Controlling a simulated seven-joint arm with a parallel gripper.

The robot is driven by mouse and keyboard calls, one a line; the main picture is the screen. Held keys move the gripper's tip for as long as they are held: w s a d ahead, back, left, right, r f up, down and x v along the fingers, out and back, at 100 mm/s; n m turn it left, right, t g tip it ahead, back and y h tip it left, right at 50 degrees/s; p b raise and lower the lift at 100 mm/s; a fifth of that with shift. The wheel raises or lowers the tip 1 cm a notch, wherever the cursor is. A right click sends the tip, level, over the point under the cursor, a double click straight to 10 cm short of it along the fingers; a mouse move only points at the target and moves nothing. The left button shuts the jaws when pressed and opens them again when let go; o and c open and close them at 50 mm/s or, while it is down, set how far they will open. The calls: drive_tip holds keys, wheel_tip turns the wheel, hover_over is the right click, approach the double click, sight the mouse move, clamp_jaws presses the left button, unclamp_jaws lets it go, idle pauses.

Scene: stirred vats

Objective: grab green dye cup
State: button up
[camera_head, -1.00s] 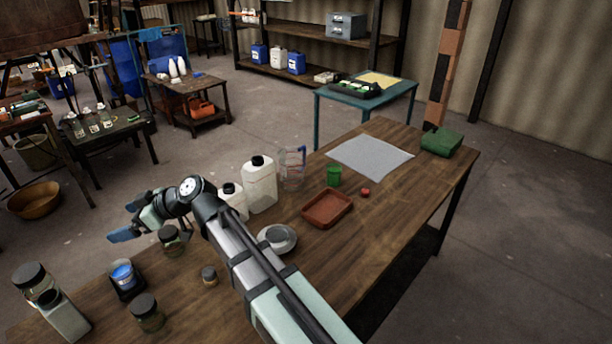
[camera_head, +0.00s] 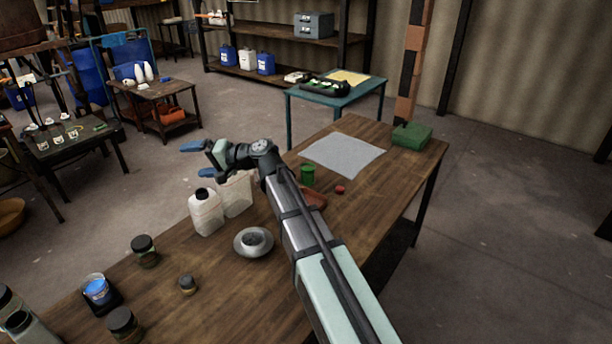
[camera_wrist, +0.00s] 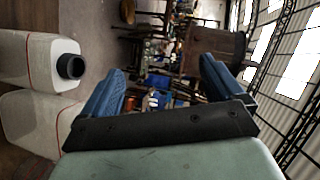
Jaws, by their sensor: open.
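The green dye cup (camera_head: 307,175) stands upright on the wooden table, near the front left edge of the grey sheet, in the head view. My gripper (camera_head: 190,159) is open and empty, held above the two white jugs and pointing left, away from the cup. The cup is to the right of my gripper, beyond my wrist. In the wrist view the two blue fingers of my gripper (camera_wrist: 160,88) are spread with nothing between them. The cup does not show in the wrist view.
A red-brown tray (camera_head: 314,199) is partly hidden by my arm. A small red item (camera_head: 340,189) lies near the cup. The grey sheet (camera_head: 343,155) is bare.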

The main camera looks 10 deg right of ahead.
drive_tip(key=w+d+m+t+h, duration=0.1)
drive_tip(key=w+d+m+t, duration=0.3)
drive_tip(key=d+m, duration=0.75)
drive_tip(key=w+d+m+t+h, duration=0.15)
drive_tip(key=w+d+m, duration=0.5)
drive_tip(key=d, duration=0.95)
drive_tip(key=w+d+m+t+h, duration=0.1)
drive_tip(key=w+d+m+t, duration=0.25)
drive_tip(key=d+m, duration=0.8)
drive_tip(key=n, duration=0.3)
approach(307, 166)
drive_tip(key=v, duration=0.4)
drive_tip(key=shift+a+f+m, duration=0.15)
drive_tip(key=shift+m, duration=0.1)
drive_tip(key=shift+f, duration=0.2)
drive_tip(key=shift+w+a, duration=0.15)
drive_tip(key=shift+w, duration=0.05)
drive_tip(key=x, duration=1.3)
drive_tip(key=shift+w+f, duration=0.15)
drive_tip(key=c, duration=1.2)
